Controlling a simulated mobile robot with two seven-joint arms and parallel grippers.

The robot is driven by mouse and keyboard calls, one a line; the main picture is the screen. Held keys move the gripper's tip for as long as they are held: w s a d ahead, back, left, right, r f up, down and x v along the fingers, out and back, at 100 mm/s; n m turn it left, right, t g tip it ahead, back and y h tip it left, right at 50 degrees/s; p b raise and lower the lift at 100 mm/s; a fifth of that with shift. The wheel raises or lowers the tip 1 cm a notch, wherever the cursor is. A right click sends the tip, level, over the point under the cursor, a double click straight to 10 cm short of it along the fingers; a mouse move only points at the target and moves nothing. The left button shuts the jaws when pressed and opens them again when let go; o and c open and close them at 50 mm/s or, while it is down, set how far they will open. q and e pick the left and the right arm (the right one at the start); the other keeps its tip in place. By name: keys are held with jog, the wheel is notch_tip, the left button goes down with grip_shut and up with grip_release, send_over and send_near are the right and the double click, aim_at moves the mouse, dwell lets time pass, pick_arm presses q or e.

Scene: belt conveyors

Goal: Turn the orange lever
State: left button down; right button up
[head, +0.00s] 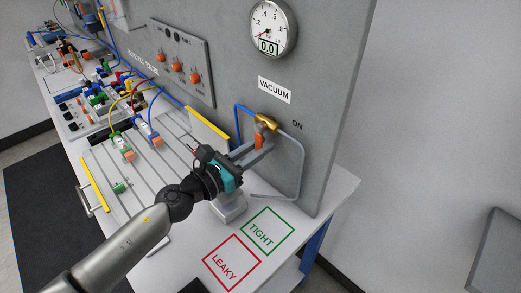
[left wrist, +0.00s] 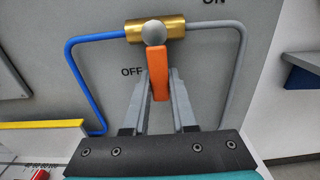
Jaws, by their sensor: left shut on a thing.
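The orange lever (left wrist: 160,76) hangs from the brass valve (left wrist: 155,29) on the grey panel, pointing down in the left wrist view. The word OFF stands just left of the lever and ON higher up at the right. In the head view the orange lever (head: 259,142) shows below the brass valve (head: 266,122). My left gripper (head: 257,149) has reached the lever, and in the left wrist view its fingers (left wrist: 160,90) are on both sides of it, shut on it. My right gripper is not in view.
A blue tube (head: 239,122) and a grey tube (head: 303,165) run from the valve. A vacuum gauge (head: 272,28) reads 0.0 above. Green TIGHT (head: 267,231) and red LEAKY (head: 231,263) squares mark the table below. Coloured connectors and wires crowd the left.

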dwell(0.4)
pick_arm(q)
jog(key=c, duration=0.7)
grip_release()
jog(key=shift+b+v, duration=2.3)
jog(key=shift+v, duration=5.3)
jog(key=shift+a, duration=0.1)
